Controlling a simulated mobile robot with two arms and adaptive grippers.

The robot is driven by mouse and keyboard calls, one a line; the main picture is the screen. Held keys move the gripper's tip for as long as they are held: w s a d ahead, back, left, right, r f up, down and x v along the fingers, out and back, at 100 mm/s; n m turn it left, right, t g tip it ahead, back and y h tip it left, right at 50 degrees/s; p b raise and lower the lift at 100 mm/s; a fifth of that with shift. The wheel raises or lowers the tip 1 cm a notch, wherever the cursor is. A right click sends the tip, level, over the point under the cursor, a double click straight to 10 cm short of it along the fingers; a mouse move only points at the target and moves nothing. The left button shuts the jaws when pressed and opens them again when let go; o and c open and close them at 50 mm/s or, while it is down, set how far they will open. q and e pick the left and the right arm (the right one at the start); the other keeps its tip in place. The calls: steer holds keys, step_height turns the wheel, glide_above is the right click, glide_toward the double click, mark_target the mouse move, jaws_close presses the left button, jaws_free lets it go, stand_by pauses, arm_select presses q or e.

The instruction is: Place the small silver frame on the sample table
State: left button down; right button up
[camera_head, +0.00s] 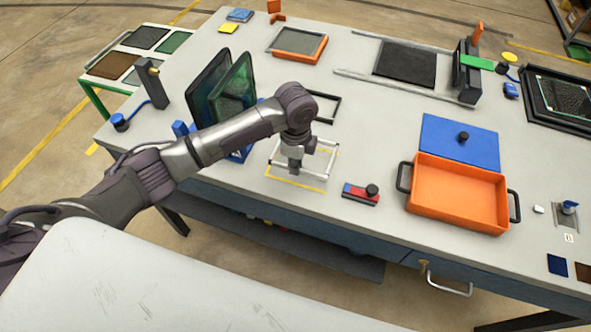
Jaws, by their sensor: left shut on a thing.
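The small silver frame (334,164) is a thin, open rectangle near the front edge of the large white worktable (380,130). My left gripper (294,170) reaches down at the frame's near side and is shut on it. The frame appears just above a yellow outline (296,184) marked on the tabletop; whether it touches the table is hard to tell. A small table with a green frame (84,87), holding several dark and green panels, stands at the far left; it may be the sample table. My right gripper is not in view.
A black frame (336,107) lies just behind the silver one. A rack with upright dark panels (233,90) stands to its left. A red and blue block (360,195) and an orange tray (458,195) lie to its right.

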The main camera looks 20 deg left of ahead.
mark_target(296, 180)
arm_select(q)
step_height(296, 180, down, 4)
steer(key=shift+r+p, duration=0.25)
steer(key=shift+p, duration=0.15)
steer(key=shift+f, duration=0.35)
steer(key=c, duration=1.3)
jaws_free()
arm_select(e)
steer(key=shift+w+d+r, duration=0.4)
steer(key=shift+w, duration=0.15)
arm_select(q)
step_height(296, 180, up, 12)
steer(key=shift+r+b, duration=0.2)
steer(key=shift+b, duration=0.5)
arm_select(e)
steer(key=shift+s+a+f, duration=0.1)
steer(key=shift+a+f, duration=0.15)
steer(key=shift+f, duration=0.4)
